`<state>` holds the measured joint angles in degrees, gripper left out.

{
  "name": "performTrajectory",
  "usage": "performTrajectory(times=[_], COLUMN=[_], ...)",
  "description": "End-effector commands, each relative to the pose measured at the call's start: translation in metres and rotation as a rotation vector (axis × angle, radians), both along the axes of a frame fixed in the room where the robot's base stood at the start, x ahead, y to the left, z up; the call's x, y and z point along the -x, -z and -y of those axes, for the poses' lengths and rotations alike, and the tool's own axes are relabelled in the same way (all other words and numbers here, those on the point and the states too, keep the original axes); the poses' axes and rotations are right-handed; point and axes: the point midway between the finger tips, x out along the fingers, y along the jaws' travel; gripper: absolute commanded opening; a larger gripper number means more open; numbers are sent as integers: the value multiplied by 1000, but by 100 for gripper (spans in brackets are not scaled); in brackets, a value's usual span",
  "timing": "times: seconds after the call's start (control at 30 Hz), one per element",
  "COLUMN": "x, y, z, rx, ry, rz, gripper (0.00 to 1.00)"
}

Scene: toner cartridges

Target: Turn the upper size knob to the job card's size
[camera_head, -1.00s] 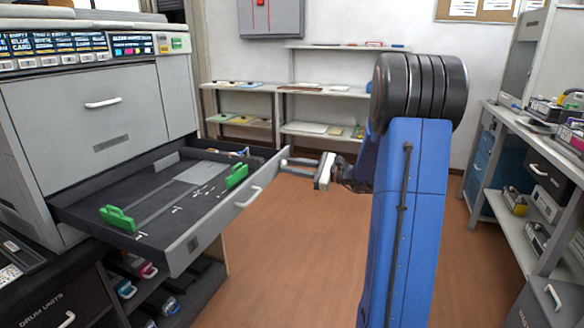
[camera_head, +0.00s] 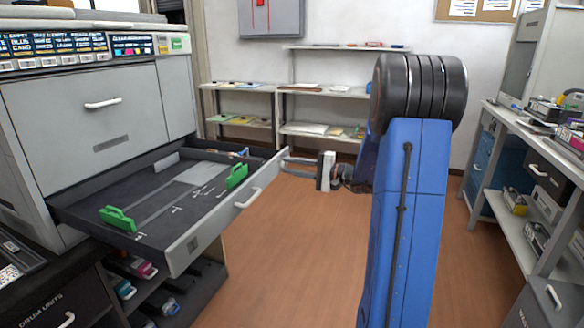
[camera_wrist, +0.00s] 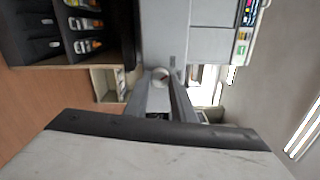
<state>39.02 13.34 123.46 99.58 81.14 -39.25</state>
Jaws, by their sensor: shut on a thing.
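My gripper (camera_head: 286,160) reaches left to the right end of the open paper drawer (camera_head: 228,210). In the wrist view my gripper (camera_wrist: 160,82) is shut on a small round pale knob (camera_wrist: 159,74) between its fingertips. The knob's markings cannot be read, and I cannot tell whether it is the upper one. In the head view the knob is too small or hidden to make out. Two green paper guides (camera_head: 118,218) stand in the drawer. I cannot pick out the job card.
The grey printer (camera_head: 95,105) with a display strip (camera_head: 55,43) stands at left above the drawer. Shelves (camera_head: 330,92) line the back wall, and a rack (camera_head: 515,200) stands at right. The wooden floor (camera_head: 290,260) between is clear.

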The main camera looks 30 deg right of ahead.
Motion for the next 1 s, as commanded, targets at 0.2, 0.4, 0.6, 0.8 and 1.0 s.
performTrajectory(times=[0.2,0.4,0.6,0.8,1.0], x=[0,0,0,0,0], y=[1,1,1,1,1], z=[0,0,0,0,0], rx=[126,206,250,265,264], ry=[0,0,0,0,-1], rz=[96,158,192,204,204], gripper=[0,0,0,0,0])
